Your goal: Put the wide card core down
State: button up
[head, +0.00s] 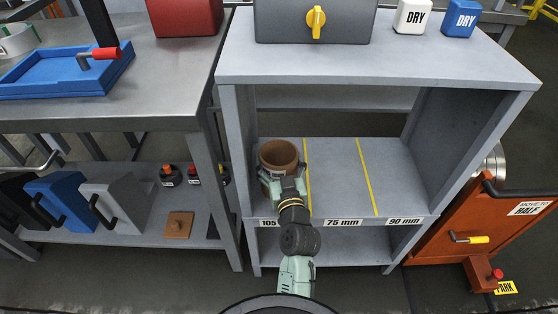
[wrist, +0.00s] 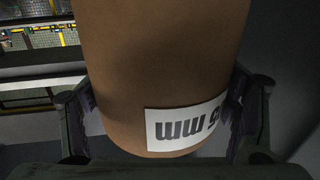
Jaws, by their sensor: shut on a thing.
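The wide card core (head: 279,151) is a brown hollow tube standing upright at the left of the shelf's open middle level. My gripper (head: 279,178) is shut on it from the front, one finger on each side. In the wrist view the core (wrist: 165,70) fills the middle between the fingers of my gripper (wrist: 165,105). Its white label reads "mm" upside down, with the number partly hidden by a finger. The core is over the left bay, whose tag starts "105" (head: 267,223) and is partly covered by my arm. I cannot tell whether its base touches the shelf.
Yellow lines (head: 366,176) divide the shelf deck (head: 335,185). The bays tagged "75 mm" (head: 343,222) and "90 mm" (head: 404,221) are empty.

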jog(key=shift+f+b, duration=0.3)
jog(key=shift+b, duration=0.1)
jog(key=o, duration=1.2)
jog(key=shift+r, duration=0.1)
jog(key=o, duration=0.4)
notch_tip(320, 180, up, 10)
